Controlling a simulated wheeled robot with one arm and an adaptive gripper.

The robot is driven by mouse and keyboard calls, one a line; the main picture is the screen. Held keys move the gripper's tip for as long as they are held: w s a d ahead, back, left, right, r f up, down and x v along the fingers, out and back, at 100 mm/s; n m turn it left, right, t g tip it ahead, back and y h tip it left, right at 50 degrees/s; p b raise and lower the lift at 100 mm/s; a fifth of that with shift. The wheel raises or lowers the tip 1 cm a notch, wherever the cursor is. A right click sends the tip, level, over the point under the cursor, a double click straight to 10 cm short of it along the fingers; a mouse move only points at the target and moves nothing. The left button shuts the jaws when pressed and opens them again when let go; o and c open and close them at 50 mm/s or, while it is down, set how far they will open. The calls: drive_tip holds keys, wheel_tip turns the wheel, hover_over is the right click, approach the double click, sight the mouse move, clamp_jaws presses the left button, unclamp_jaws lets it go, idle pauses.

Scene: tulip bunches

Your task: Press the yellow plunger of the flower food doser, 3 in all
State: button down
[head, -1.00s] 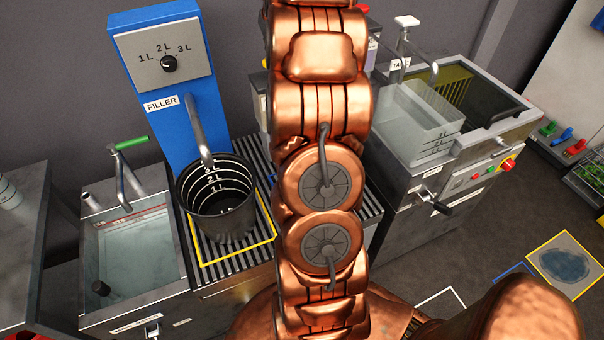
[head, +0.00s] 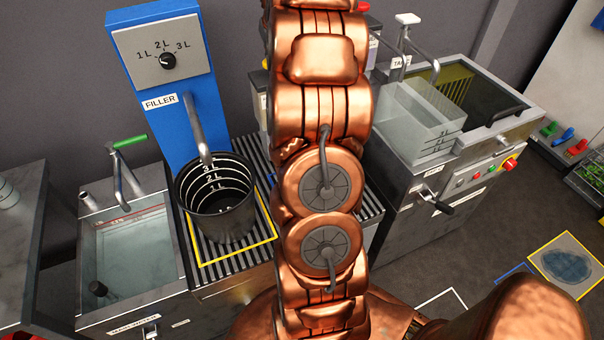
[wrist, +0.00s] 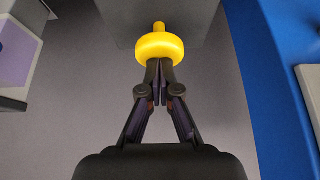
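The yellow plunger (wrist: 160,46) shows in the wrist view as a round yellow knob with a small stub on top, in front of a grey surface. My gripper (wrist: 160,66) is shut, its two fingertips together at the knob's near edge. The fingertips overlap the knob in the picture; I cannot tell whether they press on it. Nothing is held between them. How far the plunger is pushed in cannot be told.
A black bucket (head: 214,215) with litre marks stands under the blue filler (head: 160,100) on a slatted rack. A water-filled sink (head: 130,250) is at left. At right a clear tank (head: 415,120) stands on a steel unit with a lever (head: 440,207). A blue surface (wrist: 290,60) borders the wrist view.

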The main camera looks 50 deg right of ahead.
drive_tip(key=shift+f+b, duration=0.45)
drive_tip(key=shift+f, duration=0.6)
drive_tip(key=shift+r+p, duration=0.85)
drive_tip(key=shift+r, duration=3.05)
drive_tip(key=shift+a, duration=0.1)
